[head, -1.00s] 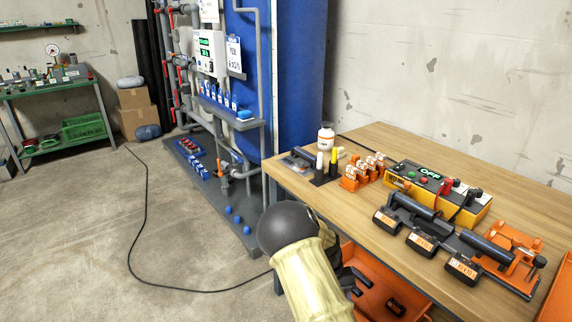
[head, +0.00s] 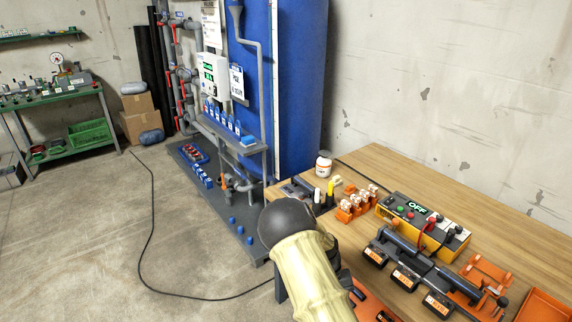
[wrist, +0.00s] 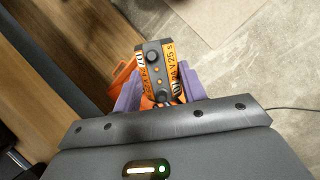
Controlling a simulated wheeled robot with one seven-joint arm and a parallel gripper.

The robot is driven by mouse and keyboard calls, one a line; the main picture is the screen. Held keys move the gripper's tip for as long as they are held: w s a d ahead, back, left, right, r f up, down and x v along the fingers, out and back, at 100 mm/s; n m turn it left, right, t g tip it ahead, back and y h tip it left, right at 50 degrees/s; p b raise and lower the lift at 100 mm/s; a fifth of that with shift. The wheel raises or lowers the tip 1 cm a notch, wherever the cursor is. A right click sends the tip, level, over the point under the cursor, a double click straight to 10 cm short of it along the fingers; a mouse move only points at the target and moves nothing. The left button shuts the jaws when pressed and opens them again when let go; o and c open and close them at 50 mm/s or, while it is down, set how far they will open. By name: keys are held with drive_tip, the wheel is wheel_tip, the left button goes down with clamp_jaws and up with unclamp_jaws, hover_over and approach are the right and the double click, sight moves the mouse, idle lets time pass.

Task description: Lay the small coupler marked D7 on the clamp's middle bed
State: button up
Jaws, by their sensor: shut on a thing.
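My gripper (wrist: 160,92) shows in the wrist view with its purple fingers shut on a dark grey and orange piece (wrist: 155,62).
Several orange couplers (head: 356,204) stand in a row behind the clamp. A yellow control box (head: 424,222) reading OFF stands behind it. Orange brackets (head: 487,272) lie at its right.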

wheel_tip(320, 180, up, 10)
drive_tip(key=s+p, duration=0.1)
drive_tip(key=p, duration=1)
drive_tip(key=shift+p, duration=0.35)
drive_tip(key=shift+d+f, duration=0.1)
drive_tip(key=shift+f, duration=0.05)
